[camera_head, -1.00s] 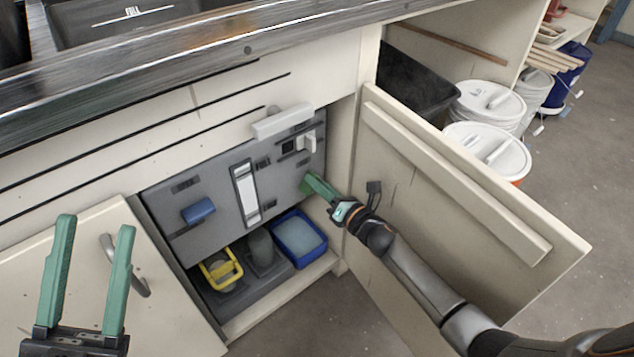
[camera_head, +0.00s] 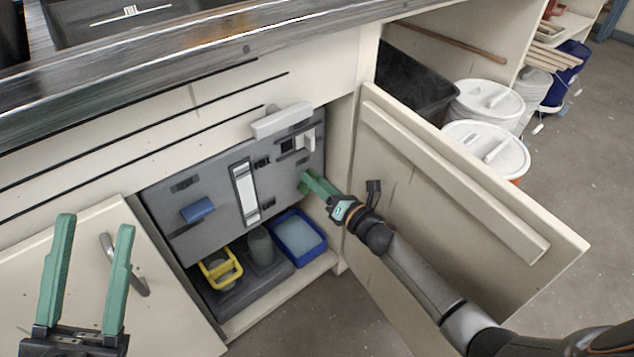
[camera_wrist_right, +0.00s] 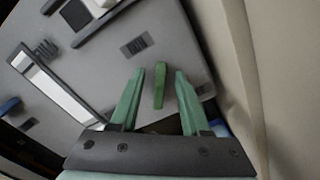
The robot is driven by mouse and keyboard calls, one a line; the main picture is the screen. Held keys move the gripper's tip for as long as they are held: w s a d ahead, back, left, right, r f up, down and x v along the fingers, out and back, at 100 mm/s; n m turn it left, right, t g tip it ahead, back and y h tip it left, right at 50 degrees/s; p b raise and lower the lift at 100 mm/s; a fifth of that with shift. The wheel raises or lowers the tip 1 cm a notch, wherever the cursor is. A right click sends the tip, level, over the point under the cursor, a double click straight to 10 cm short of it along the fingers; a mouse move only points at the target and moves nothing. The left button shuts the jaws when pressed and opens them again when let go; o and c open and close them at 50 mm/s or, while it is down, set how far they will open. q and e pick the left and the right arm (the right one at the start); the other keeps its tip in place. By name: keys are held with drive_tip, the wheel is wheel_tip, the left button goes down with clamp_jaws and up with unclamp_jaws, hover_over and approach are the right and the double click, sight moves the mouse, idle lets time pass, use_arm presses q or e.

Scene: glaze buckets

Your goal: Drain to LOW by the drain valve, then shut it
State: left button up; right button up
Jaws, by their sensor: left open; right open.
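A grey panel (camera_head: 225,160) stands inside the open cabinet. It carries a white upright gauge strip (camera_head: 246,193), a blue handle (camera_head: 198,210) at its left and a white switch (camera_head: 308,143) at its upper right. In the right wrist view, a green handle (camera_wrist_right: 160,86) stands out from the panel, between the fingers of my open right gripper (camera_wrist_right: 159,73), with gaps on both sides. In the head view this gripper (camera_head: 312,183) hides the handle. Panel labels and gauge level are too small to read. My left gripper (camera_head: 95,227) is open and empty, in front of the left cabinet door.
Below the panel are a yellow-handled item (camera_head: 220,268), a grey cylinder (camera_head: 261,245) and a blue bin (camera_head: 299,236). The open right door (camera_head: 470,190) flanks my right arm. A white bar (camera_head: 282,121) sticks out above the panel. Lidded buckets (camera_head: 488,100) stand behind the door.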

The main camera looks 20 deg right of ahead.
drive_tip(key=r+p, duration=0.2)
drive_tip(key=r, duration=0.2)
drive_tip(key=shift+s+a+r+p, duration=0.15)
drive_tip(key=shift+s+p, duration=0.15)
drive_tip(key=shift+p, duration=0.1)
use_arm(q)
wheel_tip(320, 180, up, 10)
drive_tip(key=a+p, duration=0.1)
drive_tip(key=p, duration=0.5)
drive_tip(key=shift+s+t, duration=0.2)
drive_tip(key=shift+t, duration=0.1)
use_arm(e)
drive_tip(key=s+a+r, duration=0.4)
drive_tip(key=s+r, duration=0.4)
drive_tip(key=s, duration=0.4)
drive_tip(key=shift+s+r, duration=0.3)
drive_tip(key=shift+s, duration=0.05)
use_arm(q)
drive_tip(key=shift+a, duration=0.1)
